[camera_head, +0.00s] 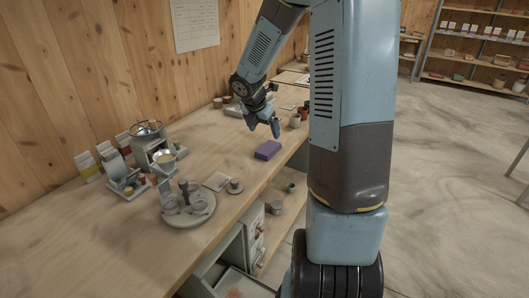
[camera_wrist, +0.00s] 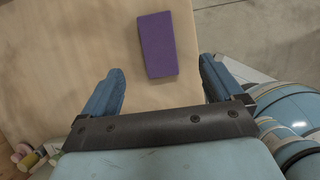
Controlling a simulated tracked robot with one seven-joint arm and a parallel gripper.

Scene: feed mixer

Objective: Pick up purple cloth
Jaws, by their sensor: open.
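The purple cloth (camera_head: 268,149) is a folded, block-like rectangle lying on the wooden workbench near its front edge. In the wrist view the cloth (camera_wrist: 157,45) lies ahead of the fingertips, roughly centred between them. My gripper (camera_head: 264,130) is above the bench, just behind and above the cloth. In the wrist view my gripper (camera_wrist: 162,72) has its two blue fingers wide apart with nothing between them but bare bench and the near end of the cloth. No contact with the cloth shows.
The wooden bench (camera_head: 110,235) holds a round tray (camera_head: 186,218) with jars, a metal bowl (camera_head: 163,156) on a stand and several small boxes left of the cloth. Small pots (camera_head: 295,121) stand right of my gripper. Bench around the cloth is clear.

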